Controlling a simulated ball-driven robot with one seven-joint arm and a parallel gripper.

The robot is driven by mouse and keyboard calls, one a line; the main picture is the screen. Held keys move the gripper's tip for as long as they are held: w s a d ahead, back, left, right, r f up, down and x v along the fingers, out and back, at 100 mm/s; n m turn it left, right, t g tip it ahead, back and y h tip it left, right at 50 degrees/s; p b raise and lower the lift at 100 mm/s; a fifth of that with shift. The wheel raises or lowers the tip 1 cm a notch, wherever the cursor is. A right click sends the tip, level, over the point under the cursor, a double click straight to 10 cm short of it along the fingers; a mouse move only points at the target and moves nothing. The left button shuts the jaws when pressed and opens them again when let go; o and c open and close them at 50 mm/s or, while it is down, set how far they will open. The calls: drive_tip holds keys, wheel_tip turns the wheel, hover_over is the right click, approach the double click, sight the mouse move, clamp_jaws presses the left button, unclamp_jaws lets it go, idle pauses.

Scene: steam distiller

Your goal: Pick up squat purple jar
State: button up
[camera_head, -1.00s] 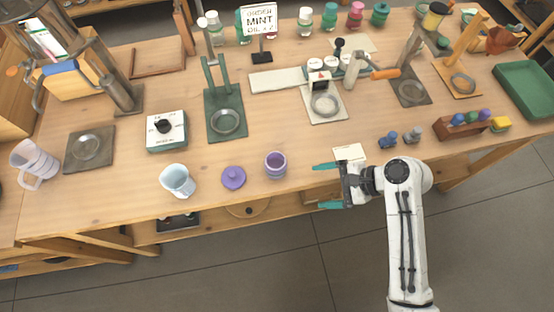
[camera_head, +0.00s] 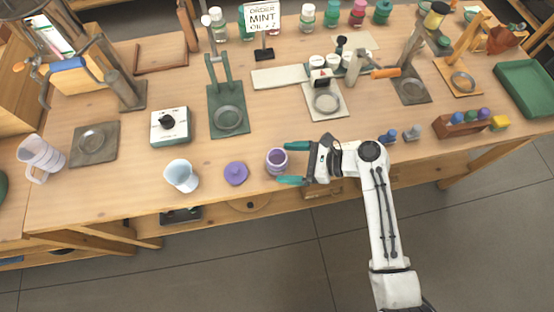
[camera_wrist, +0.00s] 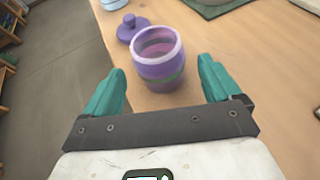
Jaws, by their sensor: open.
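The squat purple jar (camera_head: 276,162) stands upright and uncovered on the wooden table near its front edge. In the wrist view the jar (camera_wrist: 160,62) shows a pale purple rim, a green band low on its side and a hollow inside. My gripper (camera_head: 291,164) is open, its two teal fingers pointing left toward the jar. In the wrist view my gripper's fingers (camera_wrist: 160,88) lie to either side of the view with the jar ahead between them. I cannot tell whether either finger touches it. The purple lid (camera_head: 236,173) lies on the table left of the jar.
A pale blue cup (camera_head: 181,175) stands left of the lid. A green stand (camera_head: 229,117) and a pale stand (camera_head: 326,102) are behind the jar. Small blue stoppers (camera_head: 389,137) stand to the right, by a wooden block with coloured pegs (camera_head: 460,126). The table's front edge is close.

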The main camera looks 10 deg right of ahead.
sight(286, 159)
drive_tip(key=x, duration=0.4)
drive_tip(key=shift+c, duration=0.2)
drive_tip(key=c, duration=1.1)
drive_tip(key=shift+r, duration=0.25)
drive_tip(key=shift+r+p, duration=0.3)
drive_tip(key=shift+r, duration=0.5)
drive_tip(key=shift+s+d+r, duration=0.35)
drive_tip(key=shift+s+r, duration=1.45)
drive_tip(key=shift+s, duration=0.45)
drive_tip(key=shift+s+d+r, duration=0.4)
drive_tip(key=shift+s+r, duration=1.4)
drive_tip(key=shift+s, duration=0.45)
drive_tip(key=shift+s+d+r, duration=0.35)
drive_tip(key=shift+s+r, duration=1.45)
drive_tip(key=shift+s, duration=0.5)
